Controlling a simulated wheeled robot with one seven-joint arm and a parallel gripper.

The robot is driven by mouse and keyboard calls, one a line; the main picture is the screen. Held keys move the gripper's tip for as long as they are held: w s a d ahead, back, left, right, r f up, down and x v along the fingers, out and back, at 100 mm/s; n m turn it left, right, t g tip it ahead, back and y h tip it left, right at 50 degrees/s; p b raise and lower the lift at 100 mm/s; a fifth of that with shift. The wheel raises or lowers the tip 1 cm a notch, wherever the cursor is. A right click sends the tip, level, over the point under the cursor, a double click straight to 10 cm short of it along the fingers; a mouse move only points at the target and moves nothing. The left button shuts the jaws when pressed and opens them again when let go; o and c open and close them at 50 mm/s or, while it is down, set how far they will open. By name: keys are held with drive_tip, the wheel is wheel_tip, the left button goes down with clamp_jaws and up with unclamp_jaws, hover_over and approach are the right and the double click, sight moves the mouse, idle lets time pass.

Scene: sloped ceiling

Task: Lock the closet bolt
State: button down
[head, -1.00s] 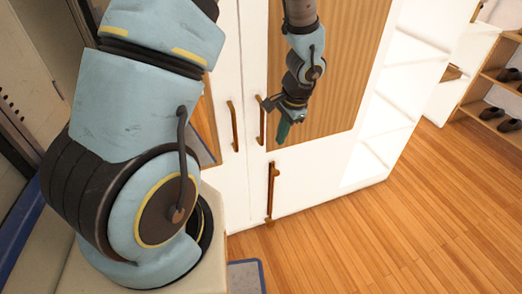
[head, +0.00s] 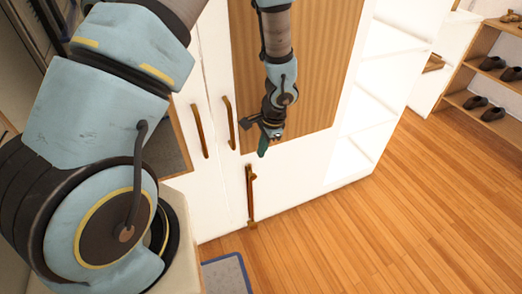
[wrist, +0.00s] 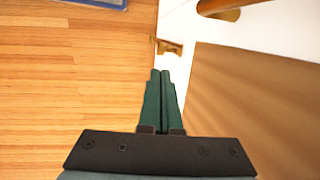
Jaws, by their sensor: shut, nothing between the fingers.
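The closet bolt (head: 250,195) is a brown vertical bar low on the white closet front, with a small knob near its upper end. In the wrist view a small brass piece (wrist: 168,47), apparently the bolt's upper end, lies just beyond the fingertips. My gripper (head: 262,152) has green fingers pointing down and stands just above and right of the bolt's upper end in the head view. In the wrist view its fingers (wrist: 160,72) are together and hold nothing. They look apart from the bolt. The bolt's lower part is not clear in the wrist view.
Two closet handles (head: 229,122) (head: 199,131) stand upright above the bolt. A wood panel (head: 310,70) is set in the right door. Open white shelves (head: 365,125) and a shoe rack (head: 475,100) are at right. The wooden floor (head: 370,235) is clear; a blue-edged mat (head: 228,275) lies in front.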

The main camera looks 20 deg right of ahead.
drive_tip(key=x, duration=1.1)
drive_tip(key=shift+a, duration=0.1)
drive_tip(key=b+x, duration=0.4)
drive_tip(key=x, duration=0.1)
drive_tip(key=shift+s+d+f+b, duration=0.1)
drive_tip(key=shift+s+d+b, duration=0.2)
drive_tip(key=shift+s+d, duration=0.1)
drive_tip(key=p, duration=0.3)
approach(254, 175)
drive_tip(key=shift+s+d+r, duration=0.2)
drive_tip(key=shift+d+r, duration=0.1)
drive_tip(key=shift+r, duration=0.3)
drive_tip(key=shift+s+d+r, duration=0.2)
drive_tip(key=shift+d+r, duration=0.1)
drive_tip(key=shift+r, duration=0.25)
